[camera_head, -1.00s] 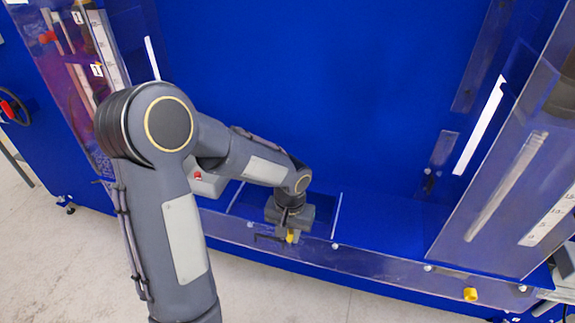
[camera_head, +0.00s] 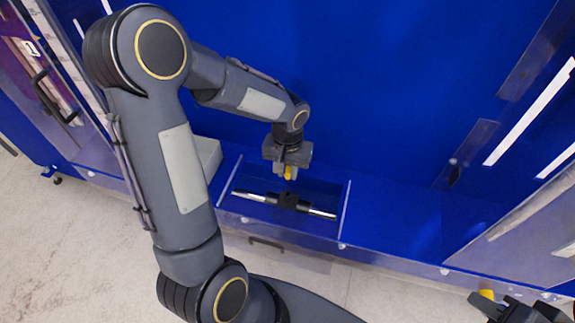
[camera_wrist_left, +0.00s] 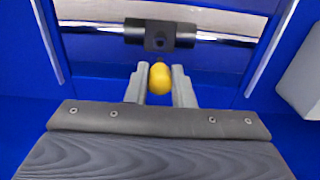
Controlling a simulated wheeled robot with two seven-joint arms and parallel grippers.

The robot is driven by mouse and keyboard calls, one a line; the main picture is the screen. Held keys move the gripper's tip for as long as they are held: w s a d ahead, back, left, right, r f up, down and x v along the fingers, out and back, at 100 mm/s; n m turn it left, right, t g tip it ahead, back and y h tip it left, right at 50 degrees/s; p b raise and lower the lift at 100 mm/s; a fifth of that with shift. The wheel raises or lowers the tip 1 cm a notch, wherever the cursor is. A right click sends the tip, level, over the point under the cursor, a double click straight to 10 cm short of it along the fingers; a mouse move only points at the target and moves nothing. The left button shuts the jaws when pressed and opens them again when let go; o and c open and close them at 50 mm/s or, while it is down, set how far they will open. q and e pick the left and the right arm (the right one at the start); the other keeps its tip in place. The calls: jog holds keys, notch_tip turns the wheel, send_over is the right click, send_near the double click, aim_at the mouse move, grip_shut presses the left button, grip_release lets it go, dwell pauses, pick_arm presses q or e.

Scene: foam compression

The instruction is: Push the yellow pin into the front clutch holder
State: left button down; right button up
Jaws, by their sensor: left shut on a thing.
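My left gripper (camera_head: 287,172) points down, shut on a yellow pin (camera_head: 288,173). In the left wrist view the pin (camera_wrist_left: 160,78) sits between the two grey fingertips (camera_wrist_left: 160,88). A black clutch holder (camera_head: 290,200) is mounted on a shiny metal rod inside the clear-walled bay. The holder shows in the left wrist view (camera_wrist_left: 160,33) with a small dark hole facing the pin. The pin is apart from the holder in that view. My right gripper (camera_head: 520,310) is partly in view at the bottom right corner; its fingers are unclear.
Another yellow piece (camera_head: 487,294) is beside my right gripper at the front rail. Clear side walls (camera_head: 345,212) bound the bay. A black handle (camera_head: 266,243) is on the front below it. A blue back panel (camera_head: 390,80) rises behind. The blue shelf right of the bay is clear.

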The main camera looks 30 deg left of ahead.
aim_at(288, 182)
pick_arm(q)
notch_tip(288, 182, down, 4)
jog(key=shift+r+b, duration=0.2)
jog(key=shift+b, duration=0.95)
jog(key=shift+f+b, duration=0.85)
jog(key=shift+f, duration=0.1)
jog(key=shift+f+b, duration=1.8)
jog(key=c, duration=1.2)
grip_release()
jog(key=shift+o, duration=0.2)
jog(key=shift+r, duration=0.2)
jog(key=shift+r+p, duration=2.3)
jog(key=shift+r, duration=0.6)
